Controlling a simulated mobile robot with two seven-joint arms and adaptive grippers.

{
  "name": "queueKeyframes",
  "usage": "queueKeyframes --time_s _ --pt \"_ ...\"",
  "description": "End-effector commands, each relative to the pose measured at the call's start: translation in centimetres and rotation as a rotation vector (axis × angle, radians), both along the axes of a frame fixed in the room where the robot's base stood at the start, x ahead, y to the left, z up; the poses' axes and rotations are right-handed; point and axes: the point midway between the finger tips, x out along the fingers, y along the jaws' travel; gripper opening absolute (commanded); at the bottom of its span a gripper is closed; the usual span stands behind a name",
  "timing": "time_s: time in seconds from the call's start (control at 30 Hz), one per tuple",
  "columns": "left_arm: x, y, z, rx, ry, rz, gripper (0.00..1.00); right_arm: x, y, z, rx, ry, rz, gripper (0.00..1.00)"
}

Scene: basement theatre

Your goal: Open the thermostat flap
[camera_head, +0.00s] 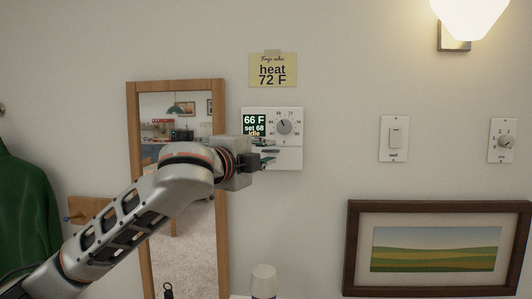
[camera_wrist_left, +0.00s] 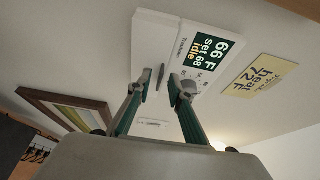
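The white thermostat (camera_head: 290,112) is on the wall, with a dark display reading 66 F, set 68, idle, and a round dial. Its lower part is a plain white flap (camera_head: 292,161), which looks closed. The flap shows as a blank white panel in the left wrist view (camera_wrist_left: 154,40). My left gripper (camera_head: 268,158) is in front of the thermostat's lower left part and hides some of it. In the left wrist view, its two fingers (camera_wrist_left: 161,82) are apart, with a thin grey strip between their tips. I cannot tell whether they touch it. My right gripper is not in view.
A yellow note (camera_head: 272,70) reading heat 72 F is above the thermostat. A wood-framed mirror (camera_head: 222,250) stands behind my left arm. A switch (camera_head: 395,138), a small dial plate (camera_head: 502,141) and a framed picture (camera_head: 437,248) are to the right. A whitish cylindrical object (camera_head: 264,280) is below.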

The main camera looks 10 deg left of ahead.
Motion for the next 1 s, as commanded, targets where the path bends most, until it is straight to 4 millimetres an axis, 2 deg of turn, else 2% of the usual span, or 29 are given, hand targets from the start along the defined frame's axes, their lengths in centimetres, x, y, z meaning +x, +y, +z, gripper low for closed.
queueKeyframes --time_s 0.03,0.1,0.47,0.63,0.8,1.0 --pt "0.0 0.0 0.0 0.0 0.0 0.0 0.15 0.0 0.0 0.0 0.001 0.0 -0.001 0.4" --pt "0.0 0.0 0.0 0.0 0.0 0.0 0.0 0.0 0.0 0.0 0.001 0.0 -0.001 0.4" --pt "-0.2 0.0 -0.3 0.0 -0.018 -0.001 0.0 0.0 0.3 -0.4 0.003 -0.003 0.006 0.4" --pt "-0.5 0.0 -1.1 0.0 -0.083 -0.001 0.0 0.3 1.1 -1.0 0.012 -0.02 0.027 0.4" --pt "-0.9 0.0 -2.1 0.0 -0.196 -0.001 0.0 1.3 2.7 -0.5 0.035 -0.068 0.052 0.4" --pt "-1.3 -0.1 -3.2 -0.001 -0.346 -0.002 0.0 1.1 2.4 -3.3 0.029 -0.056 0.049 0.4"
